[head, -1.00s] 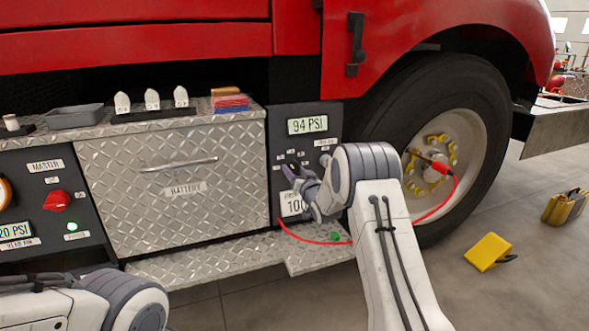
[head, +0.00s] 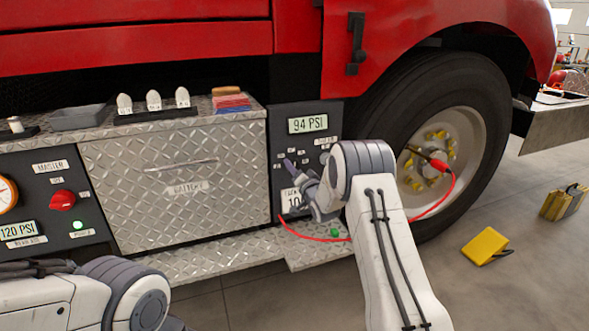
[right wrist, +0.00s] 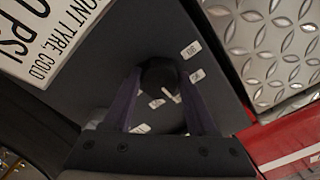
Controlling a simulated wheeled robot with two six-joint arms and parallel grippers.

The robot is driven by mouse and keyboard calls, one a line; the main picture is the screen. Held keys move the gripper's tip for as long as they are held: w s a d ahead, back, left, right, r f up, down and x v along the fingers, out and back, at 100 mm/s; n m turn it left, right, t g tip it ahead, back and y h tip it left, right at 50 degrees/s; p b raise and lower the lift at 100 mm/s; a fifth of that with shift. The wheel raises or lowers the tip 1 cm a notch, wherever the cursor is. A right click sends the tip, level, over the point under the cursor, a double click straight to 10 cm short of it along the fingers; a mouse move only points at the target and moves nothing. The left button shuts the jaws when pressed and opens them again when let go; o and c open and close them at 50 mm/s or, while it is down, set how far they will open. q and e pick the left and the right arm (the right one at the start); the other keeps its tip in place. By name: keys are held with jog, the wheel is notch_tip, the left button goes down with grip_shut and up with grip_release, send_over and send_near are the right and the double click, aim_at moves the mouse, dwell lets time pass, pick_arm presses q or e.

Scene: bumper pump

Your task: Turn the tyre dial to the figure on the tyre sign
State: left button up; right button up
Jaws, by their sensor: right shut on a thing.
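The tyre dial (right wrist: 158,74) is a dark round knob with a pale pointer mark, on the dark tyre panel (head: 333,110). My right gripper (right wrist: 164,88) has its two purple fingers on either side of the dial and is shut on it. The display (head: 308,124) above reads 94 PSI. The tyre sign (head: 291,197) is partly covered by my gripper, with "10" showing; in the right wrist view the sign (right wrist: 58,40) reads "…ONT TYRE, COLD" and "0 PSI". My left gripper is out of view.
Small pale labels surround the dial. A red hose with a red connector (head: 439,165) runs to the wheel. The master panel has a red knob (head: 62,200) and a 120 PSI display (head: 19,230). A yellow chock (head: 487,246) lies on the floor.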

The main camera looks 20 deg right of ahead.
dwell(0.3)
jog(key=o, duration=1.4)
jog(key=shift+c, duration=0.2)
jog(key=s+p, duration=0.2)
jog(key=s, duration=0.8)
jog(key=shift+s+d, duration=0.15)
jog(key=shift+s, duration=0.1)
